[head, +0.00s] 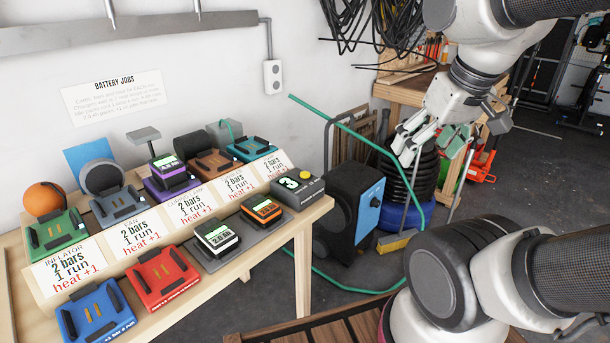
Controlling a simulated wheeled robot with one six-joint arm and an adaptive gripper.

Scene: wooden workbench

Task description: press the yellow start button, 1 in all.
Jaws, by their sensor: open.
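The yellow start button (305,175) is a small round yellow knob on top of a dark grey box (298,189) at the right end of the workbench. Beside it on the box is a round display reading 3. My gripper (408,147) is up to the right of the box, past the bench's right end and in front of the floor area. Its fingers are apart and hold nothing. It is clear of the button, and nothing covers the button in the head view.
A dark speaker-like box (345,210) and a green hose (345,127) are right of the bench. The space above the button looks free.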

